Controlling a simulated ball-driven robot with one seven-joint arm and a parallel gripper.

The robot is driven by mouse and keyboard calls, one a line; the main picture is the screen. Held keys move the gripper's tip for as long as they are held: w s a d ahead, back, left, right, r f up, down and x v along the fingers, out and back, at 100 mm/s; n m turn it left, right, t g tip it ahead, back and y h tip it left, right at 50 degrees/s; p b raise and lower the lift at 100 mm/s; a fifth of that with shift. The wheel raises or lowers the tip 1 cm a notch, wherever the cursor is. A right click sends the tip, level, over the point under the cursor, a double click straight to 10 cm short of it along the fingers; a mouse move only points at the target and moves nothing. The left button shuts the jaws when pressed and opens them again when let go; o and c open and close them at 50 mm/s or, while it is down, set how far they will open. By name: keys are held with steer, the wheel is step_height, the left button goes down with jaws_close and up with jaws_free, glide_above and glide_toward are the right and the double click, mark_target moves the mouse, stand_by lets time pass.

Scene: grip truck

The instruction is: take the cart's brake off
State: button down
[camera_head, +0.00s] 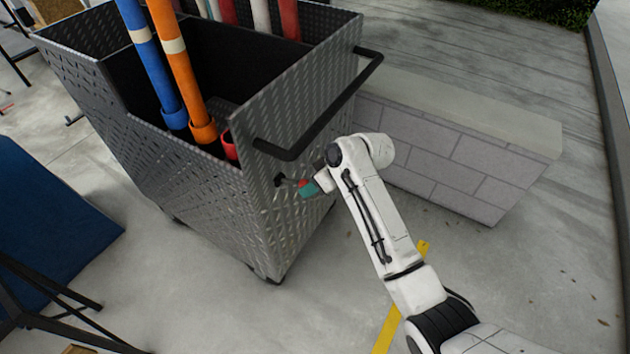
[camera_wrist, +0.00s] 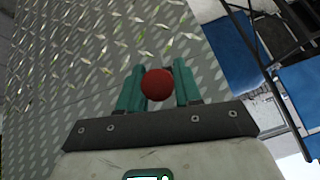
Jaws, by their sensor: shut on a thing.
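The cart (camera_head: 200,180) is a grey metal box with a diamond-plate pattern, holding upright coloured tubes. A black push handle (camera_head: 330,110) runs along its near end. Below the handle, a short brake lever with a red knob (camera_head: 304,184) sticks out of the end wall. In the wrist view the red knob (camera_wrist: 156,84) sits between the teal fingers of my gripper (camera_wrist: 158,90). My gripper also shows in the head view (camera_head: 308,188), shut on the knob beside the cart's wall. The lever's shaft is hidden behind the knob in the wrist view.
A low block wall (camera_head: 450,165) stands right of the cart, close behind my arm. A blue panel (camera_head: 45,220) and black stand legs (camera_head: 60,310) are at the left. A yellow strip (camera_head: 390,325) marks the floor. Concrete floor in front of the cart is clear.

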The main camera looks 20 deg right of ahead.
steer(key=shift+w+a+r+g+h+p, duration=0.1)
steer(key=shift+w+r+g+h+p, duration=0.05)
steer(key=shift+r+g+h+p, duration=0.15)
steer(key=shift+w+a+r+g+h+p, duration=0.1)
steer(key=shift+r+g+h+p, duration=0.1)
steer(key=shift+r+g+p, duration=0.15)
steer(key=shift+r, duration=0.1)
steer(key=c, duration=0.8)
jaws_free()
steer(key=shift+c, duration=0.2)
steer(key=v, duration=1)
steer(key=shift+r, duration=0.25)
steer(key=shift+s+d, duration=0.1)
